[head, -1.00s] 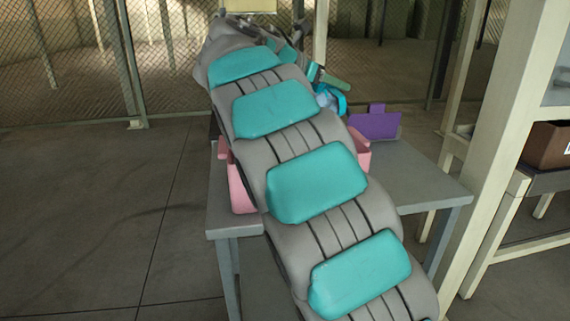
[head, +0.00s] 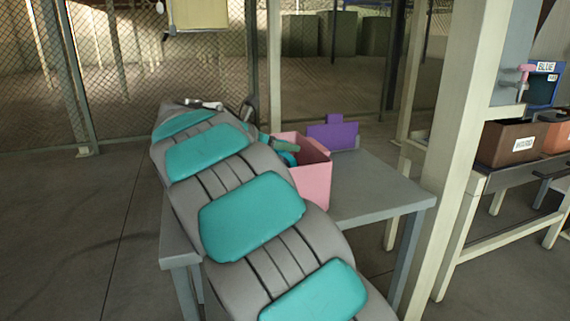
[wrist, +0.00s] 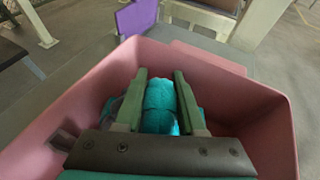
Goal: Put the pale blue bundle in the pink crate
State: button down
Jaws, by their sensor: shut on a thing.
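The pink crate (head: 316,184) stands on the grey table, partly hidden in the head view by my arm. In the wrist view its walls (wrist: 262,108) surround my gripper (wrist: 160,76). The gripper's green fingers are shut on the blue bundle (wrist: 160,108), which looks teal-blue here and sits between them inside the crate's opening. In the head view a bit of the bundle (head: 288,158) shows at the crate's rim beside a green finger. I cannot tell whether the bundle touches the crate floor.
A purple holder (head: 333,135) stands on the grey table (head: 375,190) behind the crate. The table's right part is bare. A cream post (head: 450,150) rises right of the table. Brown bins (head: 508,143) stand on another bench farther right.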

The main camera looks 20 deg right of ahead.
notch_tip(320, 180, down, 4)
jog(key=shift+f+b, duration=0.1)
jog(key=shift+b, duration=0.35)
jog(key=c, duration=0.5)
grip_release()
jog(key=shift+f, duration=0.1)
jog(key=p+v, duration=0.1)
jog(key=v, duration=1.1)
jog(key=shift+p, duration=0.35)
